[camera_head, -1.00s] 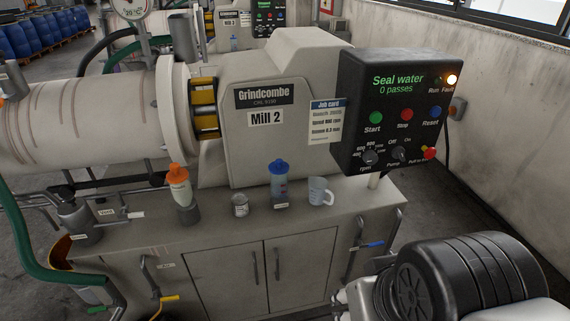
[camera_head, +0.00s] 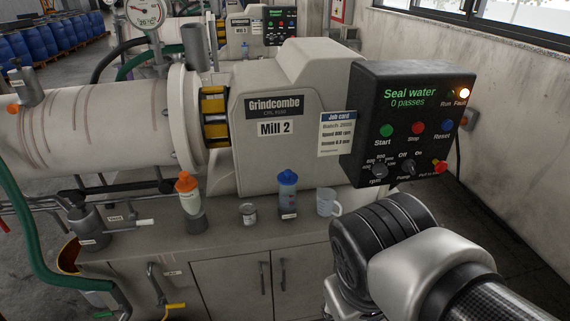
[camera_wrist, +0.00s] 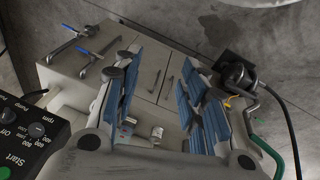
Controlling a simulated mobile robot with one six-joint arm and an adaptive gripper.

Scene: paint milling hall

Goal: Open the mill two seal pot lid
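Mill 2 (camera_head: 300,105) fills the middle of the head view. A clear pot with a blue lid (camera_head: 287,195) stands upright on the bench in front of it, its lid on. A dark grey labelled pot (camera_head: 88,228) sits at the bench's left end. I cannot read these labels, so I cannot tell which is the seal pot. My gripper (camera_wrist: 163,95) shows only in the wrist view. It is open with blue-padded fingers wide apart and nothing between them, above the bench. The head view shows my arm at lower right but hides my gripper.
An orange-capped bottle (camera_head: 190,200), a small tin (camera_head: 248,213) and a clear jug (camera_head: 328,202) stand along the bench. The control box (camera_head: 410,125) juts out at right with its Fault lamp lit. A green hose (camera_head: 35,250) and valve handles edge the bench.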

